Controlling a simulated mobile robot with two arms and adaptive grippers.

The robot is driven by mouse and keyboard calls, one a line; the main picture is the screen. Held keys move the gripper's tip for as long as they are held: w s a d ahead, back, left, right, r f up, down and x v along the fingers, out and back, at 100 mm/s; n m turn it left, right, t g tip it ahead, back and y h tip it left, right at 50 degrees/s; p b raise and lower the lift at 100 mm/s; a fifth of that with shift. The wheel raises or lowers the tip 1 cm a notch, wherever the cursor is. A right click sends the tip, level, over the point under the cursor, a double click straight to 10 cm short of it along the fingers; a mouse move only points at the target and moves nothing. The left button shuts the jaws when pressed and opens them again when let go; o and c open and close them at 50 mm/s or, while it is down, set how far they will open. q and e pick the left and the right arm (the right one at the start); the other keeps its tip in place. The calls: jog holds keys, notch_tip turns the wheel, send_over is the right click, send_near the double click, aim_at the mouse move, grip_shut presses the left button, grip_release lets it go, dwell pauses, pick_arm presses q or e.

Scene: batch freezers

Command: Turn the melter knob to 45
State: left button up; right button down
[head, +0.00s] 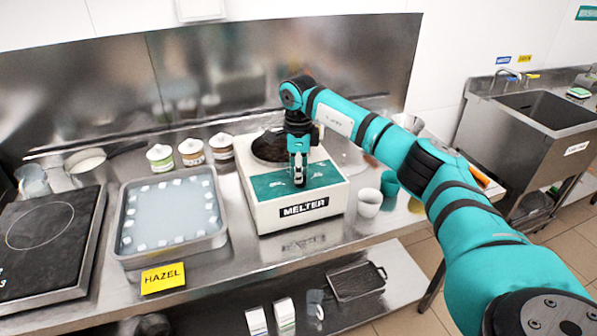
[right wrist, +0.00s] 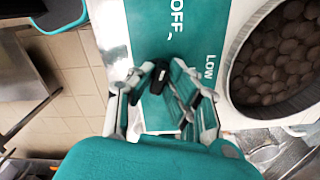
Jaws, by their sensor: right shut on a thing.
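The melter (head: 318,223) is a white box with a teal front panel, a MELTER label and a dark round bowl on top. My right gripper (head: 299,180) points down onto the panel and hides the knob in the head view. In the right wrist view the black knob (right wrist: 160,76) shows between the fingertips of my right gripper (right wrist: 162,80), which is shut on it. The panel (right wrist: 151,42) carries the words OFF and LOW beside the knob. Other markings are hidden, and I cannot read the knob's setting. My left gripper is out of view.
The bowl (right wrist: 233,62) holds brown discs close beside my gripper. A metal tray (head: 222,233) with a yellow HAZEL card stands left of the melter, with several small tubs behind. A white cup (head: 369,203) stands close to the melter's right side. A sink (head: 545,105) is farther right.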

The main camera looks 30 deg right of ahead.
jog(key=shift+m, duration=0.3)
jog(key=m, duration=0.3)
jog(key=shift+w+d+r+p, duration=0.1)
jog(key=shift+p, duration=0.2)
jog(key=m, duration=0.4)
jog(key=m+p, duration=0.1)
jog(key=m, duration=0.6)
jog(key=shift+d+p, duration=0.15)
jog(key=shift+p, duration=0.15)
jog(key=m+p, duration=0.1)
jog(key=m, duration=0.5)
jog(key=shift+d+r+m, duration=0.1)
jog(key=shift+m, duration=0.3)
jog(key=m+p, duration=0.1)
jog(key=m, duration=0.5)
jog(key=shift+d+p, duration=0.1)
jog(key=shift+p, duration=0.2)
jog(key=shift+m, duration=0.4)
jog(key=c, duration=1.3)
grip_release()
